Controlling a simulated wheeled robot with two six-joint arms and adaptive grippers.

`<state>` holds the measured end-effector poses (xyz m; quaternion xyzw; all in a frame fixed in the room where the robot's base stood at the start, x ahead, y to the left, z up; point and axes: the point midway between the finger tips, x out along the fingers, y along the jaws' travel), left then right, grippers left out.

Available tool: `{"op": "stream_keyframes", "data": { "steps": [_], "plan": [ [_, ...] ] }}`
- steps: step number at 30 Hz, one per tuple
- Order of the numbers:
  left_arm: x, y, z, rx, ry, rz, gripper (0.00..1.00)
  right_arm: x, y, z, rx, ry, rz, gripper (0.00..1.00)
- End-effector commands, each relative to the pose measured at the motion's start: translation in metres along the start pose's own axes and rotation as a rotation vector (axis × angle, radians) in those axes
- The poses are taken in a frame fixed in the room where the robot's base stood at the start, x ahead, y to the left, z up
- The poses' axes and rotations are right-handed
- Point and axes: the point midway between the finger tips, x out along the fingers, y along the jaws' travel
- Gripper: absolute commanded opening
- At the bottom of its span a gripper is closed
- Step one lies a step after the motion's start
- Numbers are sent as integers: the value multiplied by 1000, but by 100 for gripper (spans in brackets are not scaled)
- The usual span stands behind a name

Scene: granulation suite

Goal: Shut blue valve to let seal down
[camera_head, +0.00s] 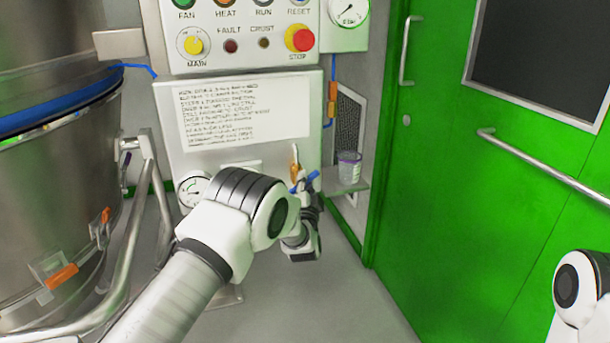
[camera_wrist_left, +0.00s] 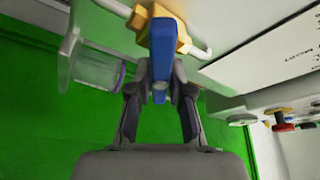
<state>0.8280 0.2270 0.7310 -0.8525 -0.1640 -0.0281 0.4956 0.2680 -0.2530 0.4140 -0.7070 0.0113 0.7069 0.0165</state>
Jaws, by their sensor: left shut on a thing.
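The blue valve handle (camera_head: 312,178) is small in the head view, low on the right side of the white control panel. In the wrist view the blue handle (camera_wrist_left: 159,52) runs down from a yellow valve body (camera_wrist_left: 165,22) on a white pipe. My left gripper (camera_wrist_left: 160,88) is shut on the handle's end, with a finger on each side. In the head view my left gripper (camera_head: 306,200) is partly hidden behind my own wrist. The seal that the task names cannot be clearly made out. My right arm shows at the right edge, but its gripper is out of view.
A clear cup (camera_head: 349,167) stands on a small shelf right of the valve. The control panel (camera_head: 250,65) has buttons and a red stop knob. A steel vessel (camera_head: 50,180) with a blue band stands left. A green door (camera_head: 470,190) with handles closes the right side.

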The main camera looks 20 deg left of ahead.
Motion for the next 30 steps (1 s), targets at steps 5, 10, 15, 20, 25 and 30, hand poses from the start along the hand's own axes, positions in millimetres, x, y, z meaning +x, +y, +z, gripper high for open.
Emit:
{"op": "stream_keyframes", "data": {
  "steps": [5, 10, 15, 20, 25, 30],
  "plan": [
    [1, -1, -2, 153, 0, 64, 0, -16, 0, 0, 0, 0, 0, 40],
    [0, 1, -1, 293, 0, 123, 0, -25, 0, 0, 0, 0, 0, 40],
    [0, 3, 0, 407, 0, 170, 0, -33, 0, 0, 0, 0, 0, 40],
    [0, 4, 1, 485, 0, 201, 0, -38, 0, 0, 0, 0, 0, 40],
    [-1, 6, 1, 532, -1, 221, 0, -40, 0, 0, 0, 0, 0, 40],
    [-1, 6, 2, 550, -1, 228, 0, -41, 0, 0, 0, 0, 0, 40]
  ]
}}
